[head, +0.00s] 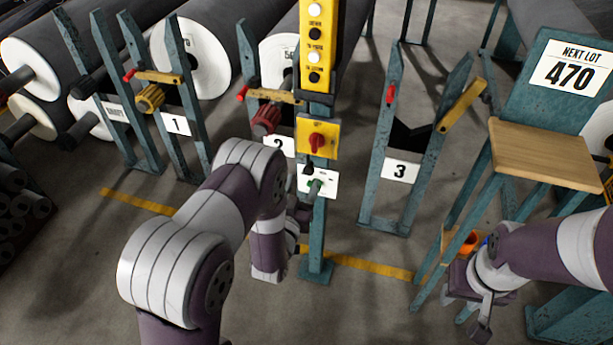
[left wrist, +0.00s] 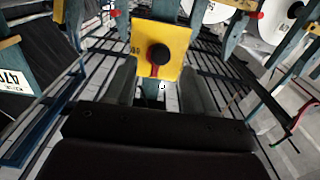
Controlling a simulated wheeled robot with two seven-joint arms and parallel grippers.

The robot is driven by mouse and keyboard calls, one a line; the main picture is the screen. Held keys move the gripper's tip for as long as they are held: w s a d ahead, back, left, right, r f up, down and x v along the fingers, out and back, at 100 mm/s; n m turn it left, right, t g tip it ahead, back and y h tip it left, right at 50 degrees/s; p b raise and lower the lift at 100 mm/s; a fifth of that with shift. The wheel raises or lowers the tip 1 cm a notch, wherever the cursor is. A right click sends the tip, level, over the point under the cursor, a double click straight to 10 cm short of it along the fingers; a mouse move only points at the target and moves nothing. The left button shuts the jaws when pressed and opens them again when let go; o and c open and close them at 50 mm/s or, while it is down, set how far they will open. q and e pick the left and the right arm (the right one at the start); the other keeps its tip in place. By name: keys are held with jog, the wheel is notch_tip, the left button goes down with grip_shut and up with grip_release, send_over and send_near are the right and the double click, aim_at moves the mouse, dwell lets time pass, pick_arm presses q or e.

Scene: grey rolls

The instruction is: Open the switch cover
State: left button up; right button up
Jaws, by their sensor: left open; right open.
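A post (head: 318,228) carries a yellow switch box (head: 331,128) with a red rotary knob (head: 317,141). Below the box is a white plate (head: 329,185) with a small green part and a dark part on it. I cannot tell which part is the switch cover. In the left wrist view, the yellow box (left wrist: 143,35) shows its dark knob (left wrist: 159,55) straight ahead. My left gripper (left wrist: 160,91) is open and empty, its fingers apart below the box; in the head view my arm partly hides it. My right gripper (head: 474,316) is open and empty at the lower right, away from the post.
A yellow button panel (head: 316,63) tops the post. Numbered stands 1 (head: 176,124), 2 (head: 280,146) and 3 (head: 401,171) hold or face large grey rolls. A wooden shelf (head: 546,155) and a "Next lot 470" sign (head: 569,70) stand right. Floor shows between stands.

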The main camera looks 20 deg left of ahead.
aim_at(307, 172)
pick_arm(q)
jog(key=w, duration=0.3)
jog(key=shift+w, duration=0.35)
